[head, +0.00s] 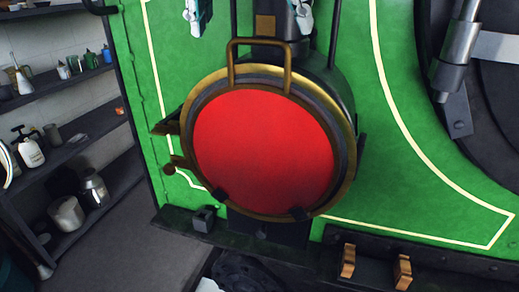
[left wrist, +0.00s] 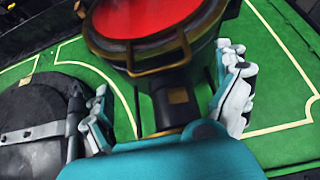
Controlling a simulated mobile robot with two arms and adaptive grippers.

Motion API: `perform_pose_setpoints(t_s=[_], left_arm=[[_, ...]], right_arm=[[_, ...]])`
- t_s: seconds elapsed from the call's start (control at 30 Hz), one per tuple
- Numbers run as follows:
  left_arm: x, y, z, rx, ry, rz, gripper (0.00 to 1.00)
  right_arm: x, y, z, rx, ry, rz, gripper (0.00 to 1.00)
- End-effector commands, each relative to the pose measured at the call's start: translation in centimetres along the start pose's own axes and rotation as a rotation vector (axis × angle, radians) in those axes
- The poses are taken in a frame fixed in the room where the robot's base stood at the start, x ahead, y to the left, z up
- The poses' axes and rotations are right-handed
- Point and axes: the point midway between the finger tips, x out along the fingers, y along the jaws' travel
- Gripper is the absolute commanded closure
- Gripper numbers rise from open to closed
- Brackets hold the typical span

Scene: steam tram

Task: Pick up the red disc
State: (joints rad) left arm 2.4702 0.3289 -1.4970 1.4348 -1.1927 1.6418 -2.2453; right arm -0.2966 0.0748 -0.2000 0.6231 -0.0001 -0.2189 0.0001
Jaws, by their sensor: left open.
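The red disc (head: 264,153) is a flat round plate on the front of a dark lamp with a brass rim (head: 340,112). Two small dark clips sit at its lower edge. A brass loop handle (head: 259,43) rises from the lamp's top. In the left wrist view the red disc (left wrist: 140,15) is cut by the top edge, with the handle (left wrist: 155,57) below it. My left gripper (head: 250,26) is open above the lamp, its fingers spread on either side of a dark post. The left wrist view also shows its fingers (left wrist: 165,75). My right gripper is not seen.
The lamp is mounted on a green, cream-lined tram panel (head: 410,190). A dark ledge (head: 240,250) runs below, with two brass pieces (head: 403,271) at right. Shelves (head: 70,140) with bottles and pots stand at left, beyond a strip of grey floor.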

Motion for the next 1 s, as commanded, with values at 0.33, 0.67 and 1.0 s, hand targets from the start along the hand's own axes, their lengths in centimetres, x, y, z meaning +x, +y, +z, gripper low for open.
perform_pose_setpoints(t_s=[0.33, 0.67, 1.0], left_arm=[[4.4, 0.2, -0.3, 0.0, -0.002, 0.0, 0.0], [5.0, 0.2, -0.2, -0.001, 0.0, 0.001, 0.04], [5.0, 0.2, -0.2, -0.001, 0.0, 0.001, 0.48]], right_arm=[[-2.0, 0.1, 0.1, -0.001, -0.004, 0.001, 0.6], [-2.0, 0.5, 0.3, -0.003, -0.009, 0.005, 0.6], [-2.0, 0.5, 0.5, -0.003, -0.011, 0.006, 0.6]])
